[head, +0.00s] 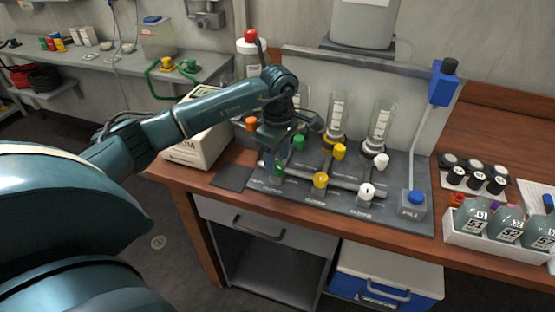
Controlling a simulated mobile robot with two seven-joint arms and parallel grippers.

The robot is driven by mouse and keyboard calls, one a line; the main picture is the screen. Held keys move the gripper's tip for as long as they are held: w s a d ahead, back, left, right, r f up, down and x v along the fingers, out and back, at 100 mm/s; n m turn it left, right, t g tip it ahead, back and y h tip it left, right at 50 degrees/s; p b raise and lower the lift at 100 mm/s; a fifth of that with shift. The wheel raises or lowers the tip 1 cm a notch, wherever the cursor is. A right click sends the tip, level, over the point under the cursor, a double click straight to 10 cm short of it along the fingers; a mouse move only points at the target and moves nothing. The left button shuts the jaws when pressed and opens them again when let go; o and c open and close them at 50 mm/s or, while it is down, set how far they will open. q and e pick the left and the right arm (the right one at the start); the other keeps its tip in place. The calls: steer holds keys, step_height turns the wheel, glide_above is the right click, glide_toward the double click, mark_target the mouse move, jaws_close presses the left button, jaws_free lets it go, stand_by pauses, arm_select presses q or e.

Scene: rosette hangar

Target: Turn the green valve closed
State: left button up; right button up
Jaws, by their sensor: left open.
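A grey valve panel (400,208) on the wooden bench carries coloured knobs in two rows. A green knob (298,142) is in the back row. Another green valve handle (279,169) is in the front row, partly hidden by my left gripper (272,170). My left gripper points down, open, with its fingers at this front green handle. I cannot tell whether they touch it. The front row also has a yellow knob (320,180) and a white knob (367,191). My right gripper is out of view.
Glass cylinders (380,128) stand behind the back yellow (339,151) and white (381,160) knobs. A blue-topped fill post (412,205) is at the panel's right. A tray (480,238) of labelled bottles stands further right. A white box (195,150) sits behind my left forearm.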

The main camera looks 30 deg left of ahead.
arm_select(q)
steer(key=shift+f, duration=1.05)
steer(key=c, duration=1)
steer(key=shift+o, duration=0.2)
